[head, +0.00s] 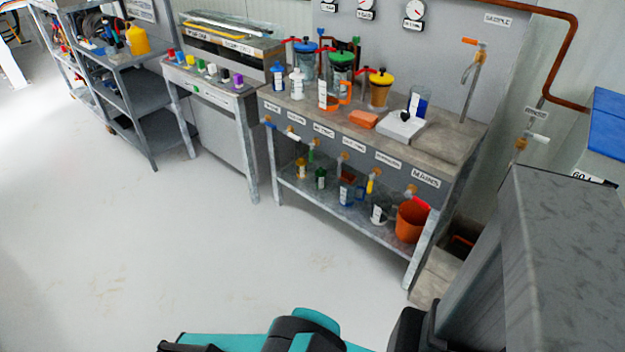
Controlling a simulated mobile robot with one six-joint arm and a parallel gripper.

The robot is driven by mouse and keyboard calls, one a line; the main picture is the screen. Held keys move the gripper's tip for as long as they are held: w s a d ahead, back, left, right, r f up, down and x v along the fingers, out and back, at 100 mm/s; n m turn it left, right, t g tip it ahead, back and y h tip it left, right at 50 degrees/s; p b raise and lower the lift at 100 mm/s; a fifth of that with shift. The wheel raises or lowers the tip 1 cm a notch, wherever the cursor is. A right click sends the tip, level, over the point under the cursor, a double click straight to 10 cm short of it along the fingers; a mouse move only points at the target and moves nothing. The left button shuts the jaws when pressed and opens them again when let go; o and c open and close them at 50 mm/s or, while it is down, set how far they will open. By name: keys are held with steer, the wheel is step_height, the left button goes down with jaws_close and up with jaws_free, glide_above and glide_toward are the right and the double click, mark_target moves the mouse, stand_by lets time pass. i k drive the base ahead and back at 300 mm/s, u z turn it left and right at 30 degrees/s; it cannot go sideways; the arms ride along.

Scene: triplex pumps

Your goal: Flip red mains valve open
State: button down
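A red lever handle (420,203) shows on the front of the grey workbench (290,135), at its right end, just above an orange bucket. An orange-red handle (469,41) sits on top of a thin upright pipe at the bench's back right. Small red handles (300,41) also show behind the coloured-lid jars. Teal and black parts of my arm show at the bottom edge, well apart from the bench. My gripper's fingers are not visible.
The bench top holds jars, bottles, an orange block (363,119) and a white device (401,127). Bottles stand on the lower shelf beside the orange bucket (409,222). A grey cabinet (570,230) stands close at right. The floor in front is clear.

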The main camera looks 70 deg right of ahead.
mark_target(421, 202)
steer(key=z, duration=0.65)
steer(key=k, duration=1.2)
steer(key=u, duration=0.5)
